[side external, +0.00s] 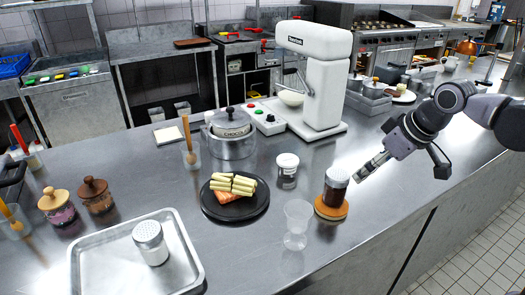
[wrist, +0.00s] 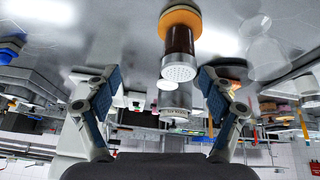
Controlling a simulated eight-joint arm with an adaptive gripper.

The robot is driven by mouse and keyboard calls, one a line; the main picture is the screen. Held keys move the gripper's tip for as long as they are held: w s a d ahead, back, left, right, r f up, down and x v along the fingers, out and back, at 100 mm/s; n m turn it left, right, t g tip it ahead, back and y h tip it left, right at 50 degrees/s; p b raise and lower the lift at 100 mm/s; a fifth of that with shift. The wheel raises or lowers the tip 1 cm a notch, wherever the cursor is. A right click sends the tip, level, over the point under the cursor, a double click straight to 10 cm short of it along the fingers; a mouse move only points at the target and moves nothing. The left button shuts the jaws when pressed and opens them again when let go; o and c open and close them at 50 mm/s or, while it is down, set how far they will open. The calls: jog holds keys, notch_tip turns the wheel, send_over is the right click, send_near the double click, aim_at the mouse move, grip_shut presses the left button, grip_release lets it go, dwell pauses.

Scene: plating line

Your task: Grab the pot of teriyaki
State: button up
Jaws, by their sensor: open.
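A shaker-like pot with dark brown contents (side external: 336,190) and a pale perforated lid stands upright on a round orange-brown coaster (side external: 330,211). I see no readable label, but its dark sauce colour fits teriyaki. It shows upside down at the top middle of the wrist view (wrist: 179,42). My gripper (side external: 364,172) is to the right of the pot in the side view, near its lid height and apart from it. In the wrist view the two fingers (wrist: 158,80) are spread wide with nothing between them, and the pot lies ahead, slightly right of their middle.
A clear glass (side external: 297,222) stands close left of the coaster, and a white-lidded jar (side external: 287,168) behind it. A black plate with food (side external: 240,211), a metal tray (side external: 100,272) and a white mixer (side external: 322,90) stand further off. The counter right of the pot is clear.

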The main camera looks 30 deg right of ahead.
jog(key=w+a+r+n+g, duration=0.2)
jog(key=w+r+n+g, duration=0.15)
jog(key=w, duration=0.95)
jog(key=n+g, duration=0.2)
jog(key=n, duration=0.3)
send_near(288, 159)
jog(key=shift+w+a+f, duration=0.1)
jog(key=shift+w+f, duration=0.05)
jog(key=shift+w, duration=0.15)
jog(key=shift+s+f, duration=0.2)
jog(key=shift+f, duration=5.05)
jog(key=c, duration=1.3)
